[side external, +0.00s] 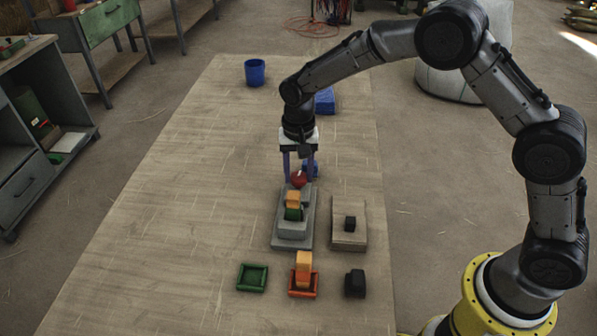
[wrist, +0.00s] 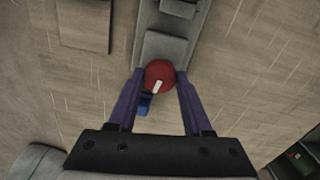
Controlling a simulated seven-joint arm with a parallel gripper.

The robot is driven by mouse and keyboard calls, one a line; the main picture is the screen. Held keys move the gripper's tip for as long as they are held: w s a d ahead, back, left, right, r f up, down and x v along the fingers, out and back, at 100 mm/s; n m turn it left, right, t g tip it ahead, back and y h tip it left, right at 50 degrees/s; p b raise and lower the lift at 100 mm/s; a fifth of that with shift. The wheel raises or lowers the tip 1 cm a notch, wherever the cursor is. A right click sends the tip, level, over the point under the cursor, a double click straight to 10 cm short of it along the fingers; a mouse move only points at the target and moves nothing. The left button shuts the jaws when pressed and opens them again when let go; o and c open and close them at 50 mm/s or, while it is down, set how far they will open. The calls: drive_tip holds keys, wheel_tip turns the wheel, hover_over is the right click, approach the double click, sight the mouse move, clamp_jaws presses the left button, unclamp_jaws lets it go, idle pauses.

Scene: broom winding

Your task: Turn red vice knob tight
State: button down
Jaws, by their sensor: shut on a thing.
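The red knob (side external: 299,178) sits at the far end of the grey vice (side external: 279,238) in the side view. In the wrist view the red knob (wrist: 158,76) is round with a pale mark on its top. My gripper (side external: 299,178) points straight down from above, its two purple fingers on either side of the knob. In the wrist view my gripper (wrist: 158,80) is shut on the knob, a fingertip at its left and right sides. An orange block (side external: 293,197) and a green block (side external: 293,213) sit on the vice.
A wooden board (side external: 341,242) with a black block (side external: 350,223) lies right of the vice. In front are a green tray (side external: 243,284), an orange tray (side external: 313,290) with an orange block, and a black block (side external: 355,283). A blue bucket (side external: 255,72) stands far back. The table's left side is clear.

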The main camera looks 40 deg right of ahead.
sight(299, 176)
drive_tip(key=shift+r, duration=0.1)
idle(0.4)
drive_tip(key=shift+c, duration=1.6)
unclamp_jaws()
wheel_tip(299, 176, up, 14)
